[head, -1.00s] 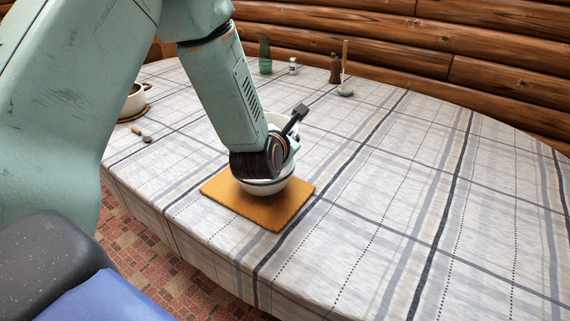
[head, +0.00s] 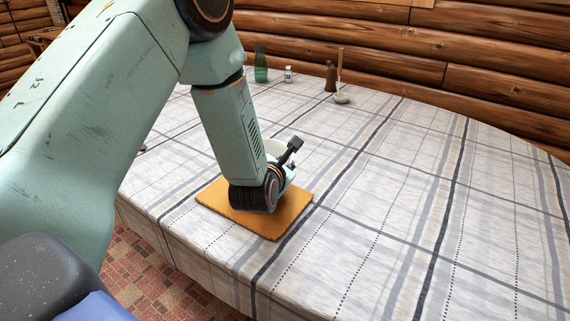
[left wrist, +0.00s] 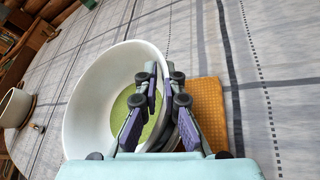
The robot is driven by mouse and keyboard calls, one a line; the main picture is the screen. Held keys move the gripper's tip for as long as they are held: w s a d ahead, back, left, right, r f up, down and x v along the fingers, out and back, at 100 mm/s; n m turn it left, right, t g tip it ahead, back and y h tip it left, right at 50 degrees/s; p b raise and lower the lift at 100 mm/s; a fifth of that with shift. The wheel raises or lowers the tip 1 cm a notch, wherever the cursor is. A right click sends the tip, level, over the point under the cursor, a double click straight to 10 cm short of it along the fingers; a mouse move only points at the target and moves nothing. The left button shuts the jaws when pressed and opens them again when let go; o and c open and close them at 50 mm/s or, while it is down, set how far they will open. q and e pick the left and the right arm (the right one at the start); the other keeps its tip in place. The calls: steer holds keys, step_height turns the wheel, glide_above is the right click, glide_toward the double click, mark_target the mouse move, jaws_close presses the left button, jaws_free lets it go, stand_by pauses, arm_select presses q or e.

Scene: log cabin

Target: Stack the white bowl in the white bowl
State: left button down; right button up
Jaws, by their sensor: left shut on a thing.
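A white bowl (left wrist: 88,100) with a green patch inside fills the left and middle of the left wrist view. In the head view part of its white rim (head: 275,147) shows behind my wrist. My left gripper (left wrist: 163,78) is shut on the bowl's right-hand wall, with a finger on each side of it. A second white bowl cannot be made out separately now. My right gripper is not in view.
The mat also shows in the left wrist view (left wrist: 207,100). A white pot (left wrist: 15,107) stands at that view's left edge. A green vase (head: 261,66), a small jar (head: 288,74), a brown bottle (head: 331,77) and a pestle and mortar (head: 341,97) stand at the back. The table's right side is clear.

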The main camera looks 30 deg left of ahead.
arm_select(q)
steer(key=shift+w+f+b, duration=0.2)
steer(key=shift+f+b, duration=0.1)
steer(key=shift+f, duration=0.15)
steer(key=c, duration=1.9)
jaws_free()
steer(key=shift+s, duration=0.1)
steer(key=o, duration=0.3)
steer(key=shift+s+r, duration=0.1)
steer(key=shift+o, duration=0.5)
steer(key=shift+r+p, duration=0.7)
steer(key=shift+p, duration=0.1)
steer(key=v, duration=1.1)
steer(key=shift+s+p, duration=0.3)
steer(key=shift+s, duration=0.1)
